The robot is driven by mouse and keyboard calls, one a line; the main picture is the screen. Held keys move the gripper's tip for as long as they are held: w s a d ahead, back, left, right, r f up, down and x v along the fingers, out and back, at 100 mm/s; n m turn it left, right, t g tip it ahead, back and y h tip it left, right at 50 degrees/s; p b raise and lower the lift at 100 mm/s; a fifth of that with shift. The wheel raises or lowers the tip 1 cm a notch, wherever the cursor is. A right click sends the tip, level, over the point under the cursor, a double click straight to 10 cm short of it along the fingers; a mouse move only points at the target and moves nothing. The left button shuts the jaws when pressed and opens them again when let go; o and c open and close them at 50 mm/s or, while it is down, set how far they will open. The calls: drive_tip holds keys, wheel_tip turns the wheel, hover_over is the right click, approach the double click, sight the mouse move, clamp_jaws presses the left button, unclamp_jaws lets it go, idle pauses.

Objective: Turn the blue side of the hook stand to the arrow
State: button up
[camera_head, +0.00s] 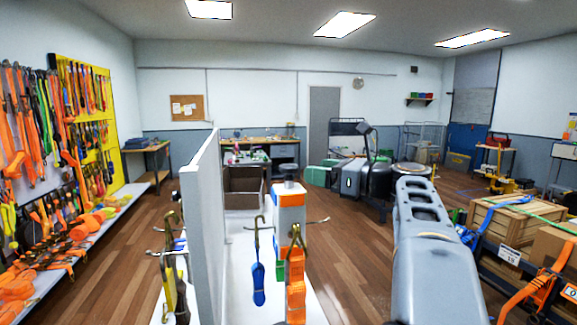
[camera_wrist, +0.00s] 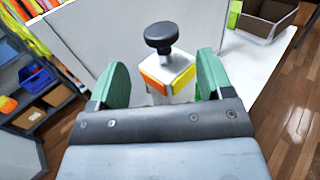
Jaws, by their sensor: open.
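The hook stand (camera_head: 289,202) is an upright post on a white surface, right of a white upright panel. Its upper part shows orange and white, and a dark round knob (camera_head: 290,185) tops it. Hooks stick out from it. In the wrist view its top (camera_wrist: 168,72) shows white, orange and yellow around the black knob (camera_wrist: 158,38). My gripper (camera_wrist: 162,72) is open, with one green finger on each side of the stand top; I cannot tell whether they touch it.
The white panel (camera_head: 204,205) stands close left of the stand. A blue strap (camera_head: 258,283) and an orange strap (camera_head: 296,285) hang on hooks at the front. A brown open bin (camera_head: 244,190) lies behind. Open floor lies between.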

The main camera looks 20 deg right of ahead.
sight(297, 167)
drive_tip(key=p+x, duration=0.1)
drive_tip(key=x, duration=0.7)
drive_tip(key=shift+w+a, duration=0.25)
drive_tip(key=shift+w, duration=0.05)
drive_tip(key=shift+c, duration=0.2)
drive_tip(key=c, duration=1.2)
